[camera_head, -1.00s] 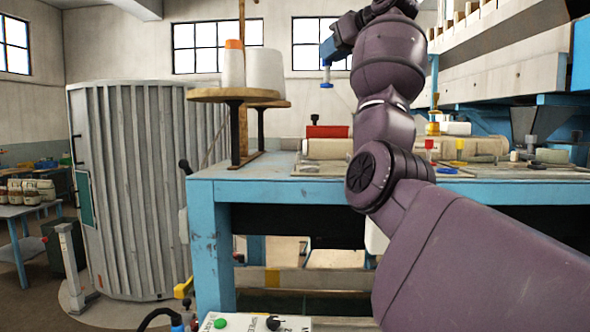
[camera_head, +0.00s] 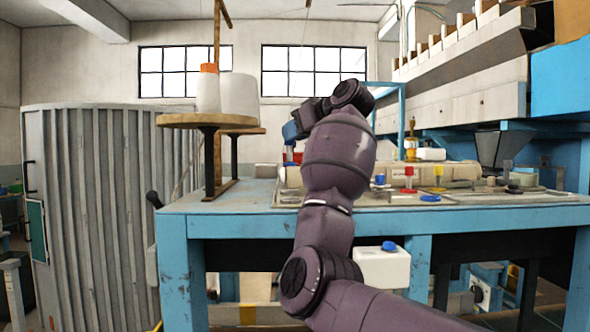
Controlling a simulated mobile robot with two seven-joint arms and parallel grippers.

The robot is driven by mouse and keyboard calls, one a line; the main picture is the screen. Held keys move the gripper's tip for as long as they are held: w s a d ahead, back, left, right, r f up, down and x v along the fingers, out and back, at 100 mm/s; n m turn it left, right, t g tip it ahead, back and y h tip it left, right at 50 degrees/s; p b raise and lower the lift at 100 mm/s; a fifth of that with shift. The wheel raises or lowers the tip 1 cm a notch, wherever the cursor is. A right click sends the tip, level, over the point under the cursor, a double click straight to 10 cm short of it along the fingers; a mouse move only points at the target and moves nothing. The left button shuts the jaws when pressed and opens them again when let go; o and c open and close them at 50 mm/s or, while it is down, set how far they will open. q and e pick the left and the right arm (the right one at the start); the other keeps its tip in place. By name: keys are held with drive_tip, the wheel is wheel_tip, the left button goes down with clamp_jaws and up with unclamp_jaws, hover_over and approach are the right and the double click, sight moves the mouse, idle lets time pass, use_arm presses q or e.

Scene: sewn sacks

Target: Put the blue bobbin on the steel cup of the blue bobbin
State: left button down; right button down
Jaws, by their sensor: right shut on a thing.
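My right gripper (camera_head: 290,131) shows small at the end of my arm, above the back of the blue-edged table (camera_head: 190,210). It is shut on a small blue thing (camera_head: 289,143), which looks like the blue bobbin; it hangs below the fingers and is hard to make out. On the table, right of my arm, stand small pieces with blue (camera_head: 379,179), red (camera_head: 408,176) and yellow (camera_head: 438,176) tops. A flat blue disc (camera_head: 430,198) lies in front of them. I cannot tell which piece is the steel cup. My left gripper is not in view.
A round wooden stand (camera_head: 180,121) with white thread cones (camera_head: 238,93) rises at the table's left end. A grey corrugated cabinet (camera_head: 95,200) stands left of it. A white box with a blue knob (camera_head: 383,268) sits below the table's front edge.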

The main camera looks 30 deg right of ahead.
sight(294, 164)
wheel_tip(294, 164, down, 8)
drive_tip(key=shift+w+r+p, duration=0.1)
drive_tip(key=shift+r+p, duration=0.1)
drive_tip(key=shift+p, duration=0.1)
drive_tip(key=shift+f, duration=0.35)
drive_tip(key=shift+f, duration=0.25)
drive_tip(key=c, duration=0.9)
unclamp_jaws()
